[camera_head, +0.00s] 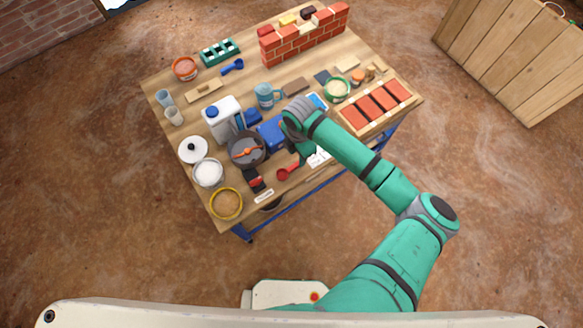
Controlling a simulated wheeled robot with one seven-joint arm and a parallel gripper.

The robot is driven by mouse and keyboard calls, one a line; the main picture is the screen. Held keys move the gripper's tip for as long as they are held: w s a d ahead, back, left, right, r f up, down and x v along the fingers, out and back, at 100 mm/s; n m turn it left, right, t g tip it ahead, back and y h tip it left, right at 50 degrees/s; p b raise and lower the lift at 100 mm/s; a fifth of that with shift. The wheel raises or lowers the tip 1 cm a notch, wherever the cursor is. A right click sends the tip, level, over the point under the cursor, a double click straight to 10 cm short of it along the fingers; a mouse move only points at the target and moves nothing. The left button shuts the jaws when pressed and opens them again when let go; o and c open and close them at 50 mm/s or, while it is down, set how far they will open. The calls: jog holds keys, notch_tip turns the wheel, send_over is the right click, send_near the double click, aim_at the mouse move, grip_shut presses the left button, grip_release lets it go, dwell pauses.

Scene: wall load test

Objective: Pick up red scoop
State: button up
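The red scoop (288,171) lies near the front edge of the wooden table (190,132), with its bowl to the left and its handle pointing up and right. My gripper (304,154) hangs over the table just above and right of the scoop's handle end. The gripper's fingers are mostly hidden behind my wrist, so I cannot tell whether they are open or shut, nor whether they touch the handle.
A dark round pan (246,150), a blue box (272,131) and a white sheet (318,157) lie close around the scoop. A white jug (222,115) stands behind the pan. A tray of red bricks (404,99) is at the right. A small brick wall (305,36) stands at the back.

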aim_at(290, 170)
jog(key=shift+d+f, duration=0.1)
jog(key=shift+f, duration=3.15)
grip_shut()
